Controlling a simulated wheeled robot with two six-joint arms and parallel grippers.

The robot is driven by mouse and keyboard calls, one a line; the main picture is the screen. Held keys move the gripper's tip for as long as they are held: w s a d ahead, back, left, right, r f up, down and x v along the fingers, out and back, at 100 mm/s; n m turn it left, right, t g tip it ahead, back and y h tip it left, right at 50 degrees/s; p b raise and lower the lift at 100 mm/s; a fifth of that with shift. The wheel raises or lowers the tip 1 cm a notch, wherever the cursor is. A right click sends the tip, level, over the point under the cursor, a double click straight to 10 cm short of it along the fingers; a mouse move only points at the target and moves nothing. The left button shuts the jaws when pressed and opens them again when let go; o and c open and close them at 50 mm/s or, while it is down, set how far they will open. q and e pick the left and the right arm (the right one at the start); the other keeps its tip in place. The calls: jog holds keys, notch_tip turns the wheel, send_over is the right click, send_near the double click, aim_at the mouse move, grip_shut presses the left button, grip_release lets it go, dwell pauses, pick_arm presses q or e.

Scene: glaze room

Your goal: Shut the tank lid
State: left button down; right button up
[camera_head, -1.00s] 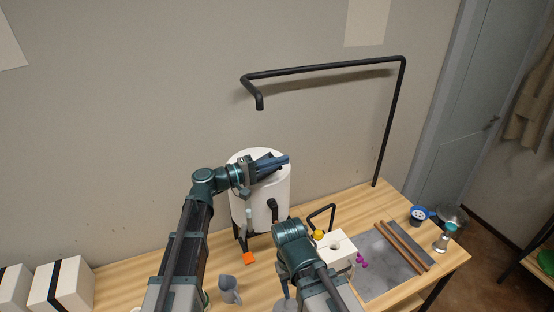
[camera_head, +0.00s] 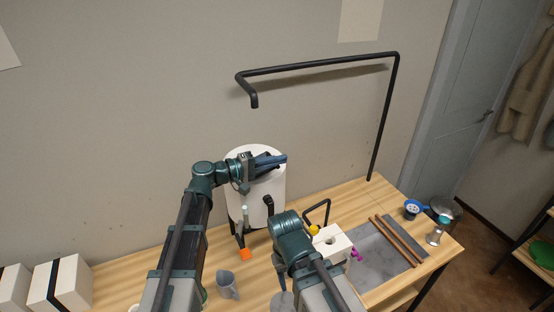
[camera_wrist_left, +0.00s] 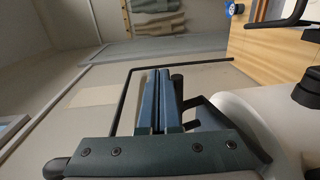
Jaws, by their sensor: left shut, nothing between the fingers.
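The white round tank (camera_head: 243,208) stands on the wooden table near the wall, with a dark tap on its front. Its white top (camera_head: 238,153) looks flat and closed over, but my left gripper and wrist cover much of it, so I cannot tell whether the lid is fully down. My left gripper (camera_head: 284,159) is shut and empty, lying across the top of the tank. In the left wrist view its two fingers (camera_wrist_left: 160,72) are together, beside a white curved surface. My right arm bends down in front of the tank; its fingers are mostly hidden.
A grey jug (camera_head: 227,286) and an orange item (camera_head: 244,254) are on the table. A white block (camera_head: 331,243) stands right of my right arm. A grey slab (camera_head: 375,262) with brown sticks lies further right. A black pipe frame (camera_head: 320,65) arches above.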

pick_arm(q)
jog(key=shift+w+d+f+y+p, duration=0.15)
jog(key=shift+d+f+y+p, duration=0.1)
jog(key=shift+f+y+p, duration=0.2)
dwell(2.9)
jog(key=shift+r, duration=0.1)
dwell(0.5)
